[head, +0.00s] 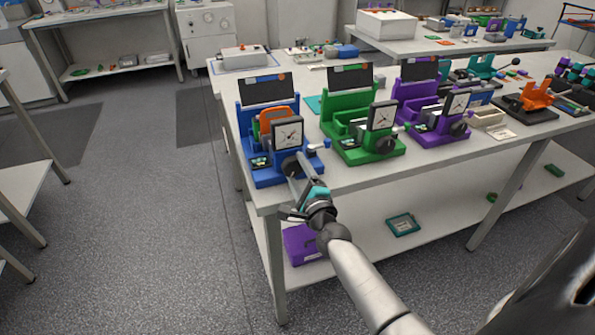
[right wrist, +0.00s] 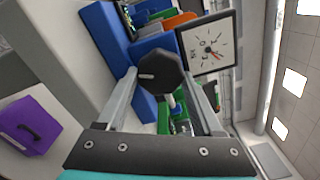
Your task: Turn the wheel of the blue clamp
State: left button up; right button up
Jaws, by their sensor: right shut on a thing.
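The blue clamp (head: 270,175) stands at the near left corner of the table, with a white dial (head: 288,133) and an orange piece in it. Its dark wheel (head: 290,166) is on the front right, partly hidden by my gripper. In the right wrist view the wheel (right wrist: 164,75) is a dark, many-sided knob with a light mark, next to the dial (right wrist: 208,46) with a red needle. My right gripper (head: 293,168) reaches up from below and is shut on the wheel, one finger on each side of it. My left gripper is not in view.
A green clamp (head: 362,152) and a purple clamp (head: 437,130) stand to the right of the blue one. A purple box (head: 301,245) and a teal tray (head: 403,225) lie on the lower shelf. The floor left of the table is open.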

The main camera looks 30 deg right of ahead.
jog(key=o, duration=1.4)
jog(key=shift+c, duration=0.2)
jog(key=shift+s, duration=0.15)
jog(key=v, duration=1.5)
jog(key=shift+p, duration=0.3)
jog(key=shift+a, duration=0.1)
